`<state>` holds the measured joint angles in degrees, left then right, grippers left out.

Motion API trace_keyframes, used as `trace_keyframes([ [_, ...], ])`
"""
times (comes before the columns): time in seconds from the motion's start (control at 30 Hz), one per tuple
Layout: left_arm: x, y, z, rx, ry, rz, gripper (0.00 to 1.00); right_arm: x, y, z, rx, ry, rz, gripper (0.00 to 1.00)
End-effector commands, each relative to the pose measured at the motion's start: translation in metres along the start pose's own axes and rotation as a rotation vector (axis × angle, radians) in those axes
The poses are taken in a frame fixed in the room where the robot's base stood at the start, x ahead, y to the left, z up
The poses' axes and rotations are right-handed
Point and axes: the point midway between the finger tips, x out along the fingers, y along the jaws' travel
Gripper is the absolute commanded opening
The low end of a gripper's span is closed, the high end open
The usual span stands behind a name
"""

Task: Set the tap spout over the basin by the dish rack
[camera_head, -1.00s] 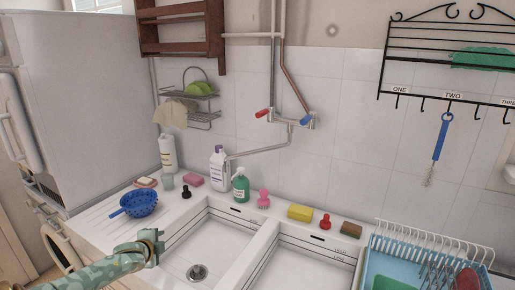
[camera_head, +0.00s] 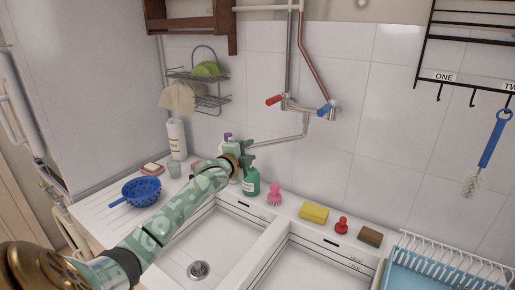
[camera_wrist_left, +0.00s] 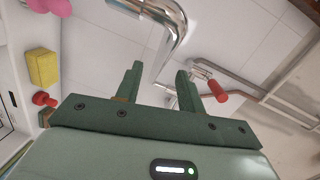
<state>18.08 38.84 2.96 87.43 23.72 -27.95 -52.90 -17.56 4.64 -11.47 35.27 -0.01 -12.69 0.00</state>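The chrome tap spout (camera_head: 280,140) runs left from the wall tap and hangs towards the back of the left basin (camera_head: 215,245). In the left wrist view the spout's bent pipe (camera_wrist_left: 172,38) lies just beyond the fingertips. My left gripper (camera_head: 246,153) is at the spout's free end in the head view. In the left wrist view its two green fingers (camera_wrist_left: 158,78) stand apart with nothing gripped between them. The right basin (camera_head: 325,265) lies beside the dish rack (camera_head: 440,262). My right gripper is not in view.
A green soap bottle (camera_head: 251,182), pink brush (camera_head: 275,195), yellow sponge (camera_head: 314,212), red stopper (camera_head: 342,226) and brown sponge (camera_head: 370,236) line the back ledge. A blue colander (camera_head: 141,191) sits left of the basins. The tap has red (camera_head: 273,99) and blue (camera_head: 325,109) handles.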

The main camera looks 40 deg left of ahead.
Motion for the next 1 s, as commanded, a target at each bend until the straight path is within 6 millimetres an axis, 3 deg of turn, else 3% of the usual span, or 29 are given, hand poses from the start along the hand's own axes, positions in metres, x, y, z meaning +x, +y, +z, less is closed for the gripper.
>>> trace_keyframes([
  [0.1,0.027,0.001,0.001,-0.003,-0.001,-0.001,0.39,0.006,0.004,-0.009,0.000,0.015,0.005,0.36],
  [0.3,0.053,0.001,0.001,-0.002,0.000,0.000,0.39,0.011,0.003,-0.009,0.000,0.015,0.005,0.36],
  [0.7,0.060,0.000,0.000,0.000,0.000,0.000,0.39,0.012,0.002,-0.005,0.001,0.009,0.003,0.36],
  [0.83,0.060,0.000,0.000,0.000,0.000,0.001,0.03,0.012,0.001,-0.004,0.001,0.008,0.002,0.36],
  [1.0,0.060,0.000,0.000,0.000,0.000,0.001,0.00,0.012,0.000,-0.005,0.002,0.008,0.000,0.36],
])
